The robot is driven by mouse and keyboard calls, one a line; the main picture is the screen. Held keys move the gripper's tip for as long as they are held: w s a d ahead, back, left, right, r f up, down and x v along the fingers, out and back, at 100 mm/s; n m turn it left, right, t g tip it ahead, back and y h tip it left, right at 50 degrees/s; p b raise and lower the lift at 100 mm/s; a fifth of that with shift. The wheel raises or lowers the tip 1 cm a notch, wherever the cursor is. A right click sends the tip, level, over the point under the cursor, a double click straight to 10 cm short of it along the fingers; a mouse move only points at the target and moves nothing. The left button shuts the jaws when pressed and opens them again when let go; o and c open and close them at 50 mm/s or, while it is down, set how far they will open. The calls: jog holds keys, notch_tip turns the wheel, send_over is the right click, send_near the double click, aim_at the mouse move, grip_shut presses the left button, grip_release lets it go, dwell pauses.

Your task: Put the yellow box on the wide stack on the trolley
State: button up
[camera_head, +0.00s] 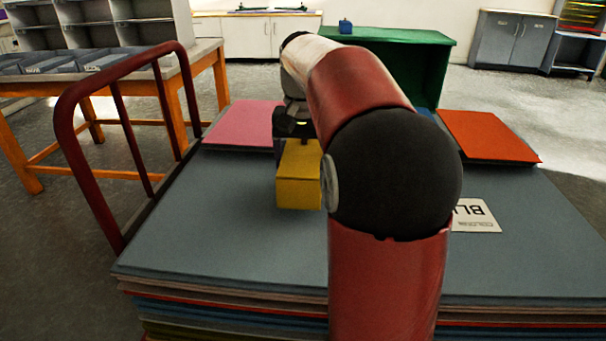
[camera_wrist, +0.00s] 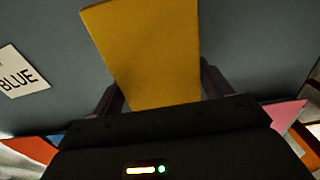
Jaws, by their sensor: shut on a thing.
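The yellow box (camera_head: 298,178) is in my gripper (camera_head: 297,140), over the wide grey-topped stack (camera_head: 200,240) on the trolley. In the wrist view the yellow box (camera_wrist: 148,55) sits between the two dark fingers of my gripper (camera_wrist: 162,92), which is shut on it. The grey sheet top (camera_wrist: 245,40) lies behind the box there. I cannot tell whether the box's underside touches the stack. My red and black arm hides part of the stack in the head view. The trolley shows its dark red handle rail (camera_head: 65,125) at the left.
A pink stack (camera_head: 240,122) and an orange stack (camera_head: 490,135) lie at the wide stack's far side. A white card reading "BLUE" (camera_wrist: 22,72) lies on its top. A wooden table (camera_head: 150,72) stands at the left, a green cabinet (camera_head: 430,60) behind. The near left top is bare.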

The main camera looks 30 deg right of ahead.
jog(key=shift+f, duration=1.75)
jog(key=shift+f+b, duration=0.1)
jog(key=shift+b, duration=0.2)
jog(key=o, duration=1)
jog(key=shift+o, duration=0.2)
